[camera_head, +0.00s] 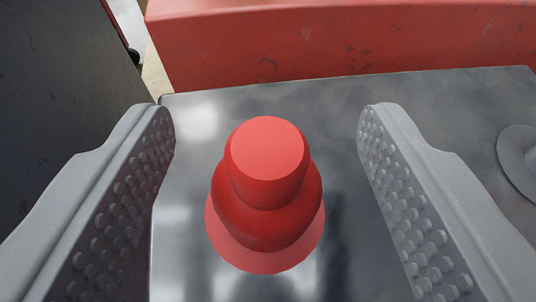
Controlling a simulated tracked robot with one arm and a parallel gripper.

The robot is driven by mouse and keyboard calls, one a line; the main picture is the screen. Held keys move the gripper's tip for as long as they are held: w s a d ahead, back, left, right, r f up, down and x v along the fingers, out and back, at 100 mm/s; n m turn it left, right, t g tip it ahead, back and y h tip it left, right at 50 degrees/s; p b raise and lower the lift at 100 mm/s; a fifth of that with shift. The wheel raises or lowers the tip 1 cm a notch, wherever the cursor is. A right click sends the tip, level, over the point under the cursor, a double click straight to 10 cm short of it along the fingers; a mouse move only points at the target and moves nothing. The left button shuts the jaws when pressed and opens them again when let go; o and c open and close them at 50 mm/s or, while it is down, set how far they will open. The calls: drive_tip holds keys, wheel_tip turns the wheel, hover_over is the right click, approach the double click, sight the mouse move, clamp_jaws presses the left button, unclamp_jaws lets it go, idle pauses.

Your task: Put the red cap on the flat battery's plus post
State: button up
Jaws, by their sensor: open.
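The red cap (265,185) stands upright in the middle of the camera_head view, with a flat round top and a wider flared base. It rests on a grey, shiny metal surface (330,105). My gripper (266,125) is open, with one studded grey finger on each side of the cap. There is a clear gap between each finger and the cap. What lies under the cap is hidden, and I cannot tell whether a post is there. I cannot make out the flat battery or its plus post for certain.
A red painted block or beam (340,40) runs along the back edge of the metal surface. A dark grey panel (55,80) rises at the left. A grey round part (518,160) sits on the surface at the right edge, partly cut off.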

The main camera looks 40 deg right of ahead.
drive_tip(key=p+v, duration=0.3)
drive_tip(key=v, duration=1)
drive_tip(key=shift+s, duration=0.2)
drive_tip(key=w+a+r+n+t+y+p, duration=0.2)
drive_tip(key=w+a+r, duration=0.1)
drive_tip(key=a+r, duration=0.65)
drive_tip(key=w+a+r+n+t+y+p, duration=0.1)
drive_tip(key=w+a+r+n+y+p, duration=0.15)
drive_tip(key=a+r, duration=0.75)
drive_tip(key=s+a+r+n+y+p, duration=0.1)
drive_tip(key=s+a+r, duration=0.2)
drive_tip(key=r, duration=0.6)
drive_tip(key=s+a+r+n+t+y, duration=0.1)
drive_tip(key=s+a+r, duration=0.2)
drive_tip(key=r, duration=0.6)
drive_tip(key=s+a+r+n+t+y+p, duration=0.1)
drive_tip(key=s+a+r+y, duration=0.1)
drive_tip(key=r, duration=0.8)
drive_tip(key=shift+s+a+p, duration=0.3)
drive_tip(key=shift+s+a, duration=0.55)
drive_tip(key=shift+a, duration=0.1)
